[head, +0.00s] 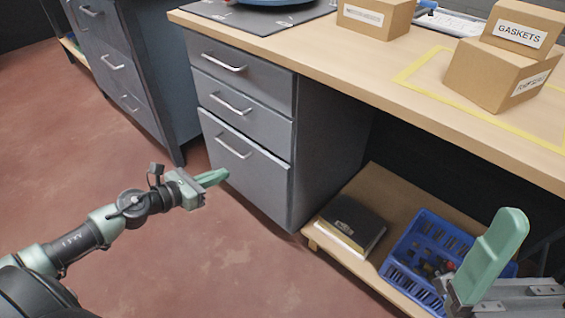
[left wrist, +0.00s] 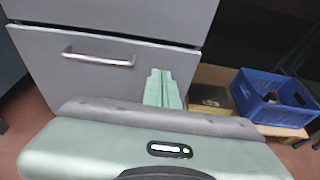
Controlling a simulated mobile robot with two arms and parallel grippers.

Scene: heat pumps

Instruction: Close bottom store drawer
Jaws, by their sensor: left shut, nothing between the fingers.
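The grey bottom drawer (head: 250,180) is the lowest and tallest front of the grey cabinet under the bench. Its front stands slightly proud of the drawers above. Its silver bar handle (head: 233,150) shows also in the left wrist view (left wrist: 98,58). My left gripper (head: 226,174) is shut and empty, its green fingers pointing at the drawer front, below the handle. In the left wrist view the fingers (left wrist: 163,78) overlap the right part of this front; I cannot tell whether they touch it. My right gripper (head: 492,255) shows only one green finger at the lower right, over the low shelf.
A low wooden shelf (head: 385,180) right of the cabinet holds a dark book (head: 352,222) and a blue crate (head: 420,245). Cardboard boxes (head: 500,72) stand on the bench (head: 410,100). Another drawer unit (head: 125,75) is at left. The red floor in front is clear.

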